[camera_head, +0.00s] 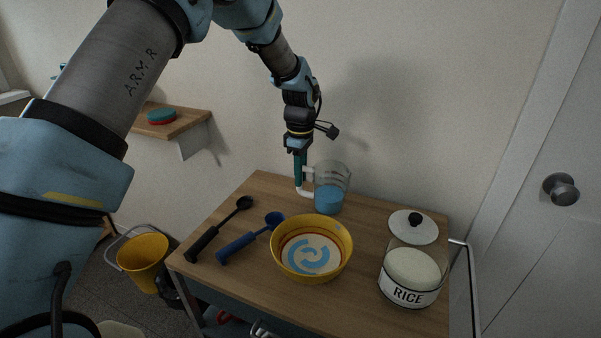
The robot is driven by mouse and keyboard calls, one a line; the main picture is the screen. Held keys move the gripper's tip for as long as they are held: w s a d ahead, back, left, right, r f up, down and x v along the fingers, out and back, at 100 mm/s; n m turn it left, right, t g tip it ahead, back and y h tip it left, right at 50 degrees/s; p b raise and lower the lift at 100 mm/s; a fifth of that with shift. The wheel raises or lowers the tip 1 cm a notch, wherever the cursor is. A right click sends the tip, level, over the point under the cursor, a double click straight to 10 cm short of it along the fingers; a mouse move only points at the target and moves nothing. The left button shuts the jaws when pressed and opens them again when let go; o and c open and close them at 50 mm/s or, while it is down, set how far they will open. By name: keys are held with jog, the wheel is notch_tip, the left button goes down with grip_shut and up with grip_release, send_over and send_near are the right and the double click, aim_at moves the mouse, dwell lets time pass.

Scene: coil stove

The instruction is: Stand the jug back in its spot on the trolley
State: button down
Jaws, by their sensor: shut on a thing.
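The jug (331,184) is a clear measuring jug with blue contents in its lower part and a white handle on its left side. It is upright at the back of the wooden trolley top (375,222). I cannot tell whether its base touches the wood. My gripper (299,177) points down at the jug's left and is shut on the white handle. The fingertips partly hide the handle.
A yellow bowl (338,267) with blue marks inside stands in front of the jug. A black spoon (217,229) and a blue spoon (243,240) lie left. A rice jar (411,277) and a white lid (413,227) are right. The wall is close behind.

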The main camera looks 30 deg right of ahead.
jog(key=shift+f, duration=0.15)
jog(key=c, duration=0.8)
grip_release()
jog(key=shift+o, duration=0.2)
notch_tip(320, 180, up, 12)
jog(key=b, duration=0.3)
jog(key=w+a+f+m, duration=0.1)
jog(key=w+a+m, duration=0.15)
jog(key=a, duration=1.15)
jog(key=w+a+m, duration=0.2)
jog(key=w+a, duration=0.1)
jog(key=a, duration=1.1)
jog(key=s+a+f+m, duration=0.1)
jog(key=s+a, duration=0.4)
jog(key=a, duration=0.4)
jog(key=s+a+f+m+t, duration=0.1)
jog(key=s+a, duration=0.3)
jog(key=a, duration=0.5)
jog(key=shift+s+f+m+t, duration=0.3)
jog(key=shift+s+f+m, duration=0.05)
jog(key=shift+f+m, duration=0.3)
